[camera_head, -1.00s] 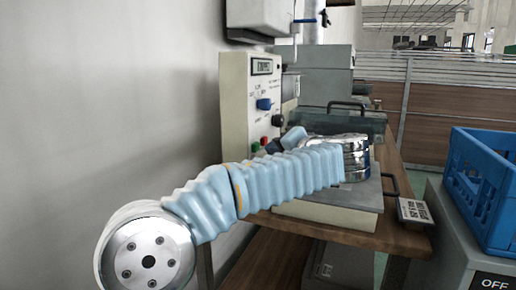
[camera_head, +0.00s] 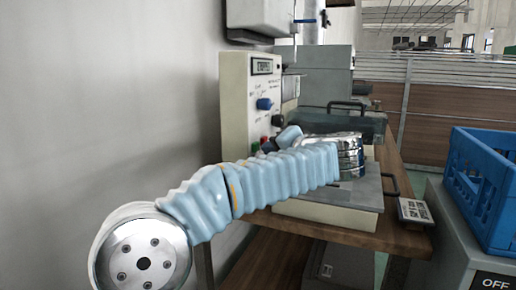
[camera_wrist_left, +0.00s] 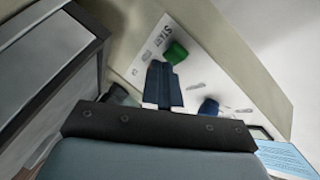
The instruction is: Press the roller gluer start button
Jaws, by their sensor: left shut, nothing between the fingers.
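The control panel (camera_head: 236,105) is a cream box on the wall side of the bench, with a small display and a blue knob (camera_head: 264,104). The green button (camera_head: 255,147) is low on the panel, beside a red one (camera_head: 264,141). In the left wrist view the green button (camera_wrist_left: 176,52) sits by printed lettering, partly legible as "STA". My left gripper (camera_wrist_left: 161,66) is shut and empty, its dark fingertips right beside the green button in that view; I cannot tell whether they touch it. In the head view my left gripper (camera_head: 269,146) is partly hidden by my arm. My right gripper is not in view.
A wooden bench (camera_head: 405,238) carries a grey-topped machine (camera_head: 365,192) with handles, and a small label plate (camera_head: 413,211). A blue crate (camera_head: 482,190) stands on a grey cabinet at the right. The wall is close on the left.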

